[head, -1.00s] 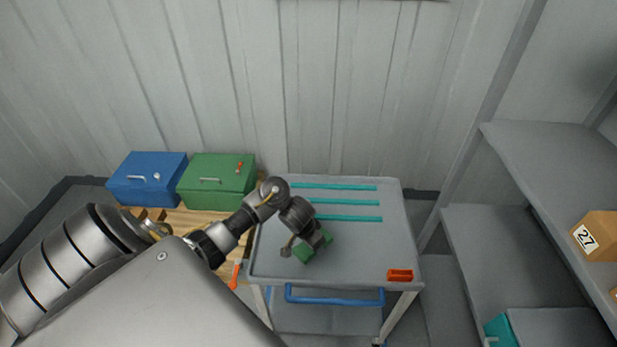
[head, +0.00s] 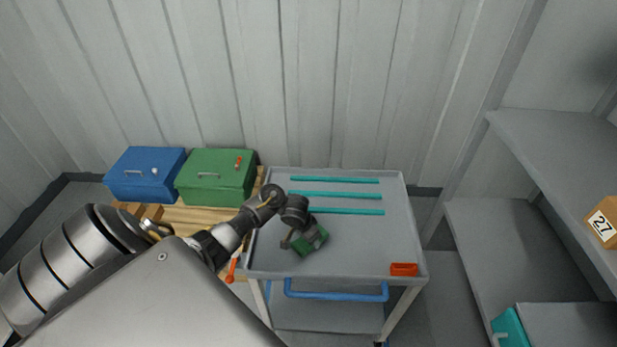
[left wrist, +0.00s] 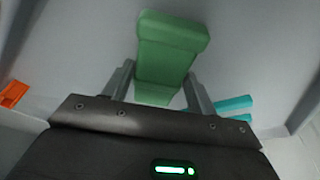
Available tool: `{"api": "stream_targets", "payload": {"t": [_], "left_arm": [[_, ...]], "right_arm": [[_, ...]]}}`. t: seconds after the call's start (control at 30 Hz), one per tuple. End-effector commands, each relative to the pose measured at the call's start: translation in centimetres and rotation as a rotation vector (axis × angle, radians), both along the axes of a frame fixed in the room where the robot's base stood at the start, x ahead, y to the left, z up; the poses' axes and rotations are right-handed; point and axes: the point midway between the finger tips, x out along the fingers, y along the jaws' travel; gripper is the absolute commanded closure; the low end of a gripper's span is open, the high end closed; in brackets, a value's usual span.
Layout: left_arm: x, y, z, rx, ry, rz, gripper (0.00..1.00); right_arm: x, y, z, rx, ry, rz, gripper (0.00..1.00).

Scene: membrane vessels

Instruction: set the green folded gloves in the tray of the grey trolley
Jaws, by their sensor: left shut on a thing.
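The green folded gloves (left wrist: 172,50) are a green padded bundle between the fingers of my left gripper (left wrist: 158,92) in the left wrist view. In the head view the left gripper (head: 304,240) is over the left front part of the grey trolley's tray (head: 355,245), shut on the gloves (head: 312,243). I cannot tell whether the gloves touch the tray surface. The gripper and wrist partly hide them in the head view. My right gripper is not in view.
Several teal strips (head: 335,195) lie at the tray's back. An orange block (head: 404,269) sits at its front right corner. A blue box (head: 146,175) and a green box (head: 216,178) stand left. Grey shelves (head: 540,240) stand right. The tray's right middle is clear.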

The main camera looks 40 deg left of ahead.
Motion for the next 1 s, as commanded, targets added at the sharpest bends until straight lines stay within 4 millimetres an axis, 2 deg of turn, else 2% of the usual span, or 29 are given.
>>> {"api": "stream_targets", "payload": {"t": [0.4,0.43,0.57,0.87,1.0], "left_arm": [[0.0,0.0,-0.6,0.001,0.0,0.001,0.65],[0.0,0.0,-0.5,0.001,0.0,0.001,0.4],[0.0,0.0,-0.4,0.001,0.0,0.0,0.23],[0.0,0.0,-0.3,0.0,0.0,0.0,0.21],[-0.1,0.0,0.8,0.0,-0.002,-0.001,0.21]], "right_arm": [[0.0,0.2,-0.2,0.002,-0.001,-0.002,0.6],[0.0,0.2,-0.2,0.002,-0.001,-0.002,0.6],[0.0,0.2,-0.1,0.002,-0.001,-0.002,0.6],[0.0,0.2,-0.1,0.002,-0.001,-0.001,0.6],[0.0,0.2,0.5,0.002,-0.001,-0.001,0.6]]}}
